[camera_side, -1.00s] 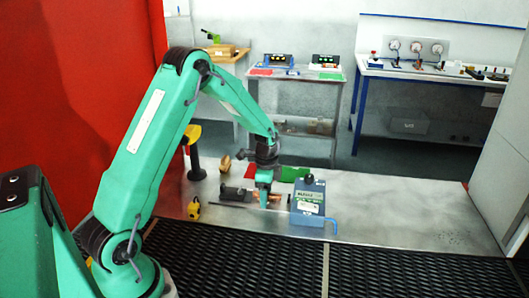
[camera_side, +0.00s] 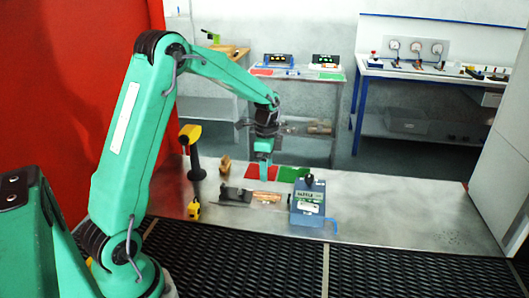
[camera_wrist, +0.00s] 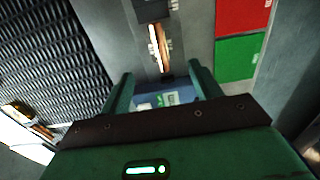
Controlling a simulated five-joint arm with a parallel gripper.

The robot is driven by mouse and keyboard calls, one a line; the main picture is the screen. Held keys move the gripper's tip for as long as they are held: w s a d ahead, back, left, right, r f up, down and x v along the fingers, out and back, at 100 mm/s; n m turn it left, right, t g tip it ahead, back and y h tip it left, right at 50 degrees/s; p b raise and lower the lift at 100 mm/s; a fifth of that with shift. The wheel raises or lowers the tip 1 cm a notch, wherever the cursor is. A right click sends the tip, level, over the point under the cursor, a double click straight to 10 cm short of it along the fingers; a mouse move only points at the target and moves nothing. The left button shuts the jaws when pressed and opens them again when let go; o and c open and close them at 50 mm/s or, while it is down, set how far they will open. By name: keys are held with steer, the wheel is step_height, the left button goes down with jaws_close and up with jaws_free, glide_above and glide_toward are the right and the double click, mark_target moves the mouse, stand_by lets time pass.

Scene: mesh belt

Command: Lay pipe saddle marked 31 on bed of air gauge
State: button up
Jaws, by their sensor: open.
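A blue-grey box gauge (camera_side: 308,203) with a black knob and a pale label stands on the metal bench in the side view; its blue top (camera_wrist: 170,97) shows between my fingers in the wrist view. A copper-coloured part (camera_side: 266,197) lies just left of it, beside a dark block (camera_side: 235,195). The copper part (camera_wrist: 157,45) also shows in the wrist view, with silver pieces beside it. I cannot read a 31 on it or tell if it rests on a gauge bed. My gripper (camera_side: 264,178) is open and empty, above and behind the copper part.
A red mat (camera_side: 234,171) and a green mat (camera_side: 292,174) lie behind. A yellow-topped black stand (camera_side: 195,160), a small tan object (camera_side: 225,164) and a yellow object (camera_side: 193,210) are to the left. Bare metal bench (camera_side: 410,212) is free on the right.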

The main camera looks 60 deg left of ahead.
steer(key=shift+r, duration=1.1)
steer(key=s+d+r+n+t, duration=0.3)
steer(key=s+d+r+n, duration=0.1)
steer(key=s+d+r, duration=0.6)
steer(key=s+d+r+n+t, duration=0.1)
steer(key=s+d+n, duration=0.1)
steer(key=s, duration=0.4)
steer(key=s+d+n+t, duration=0.1)
steer(key=s+d+n, duration=0.2)
steer(key=s, duration=0.3)
steer(key=shift+r+t, duration=0.3)
steer(key=shift+r, duration=0.05)
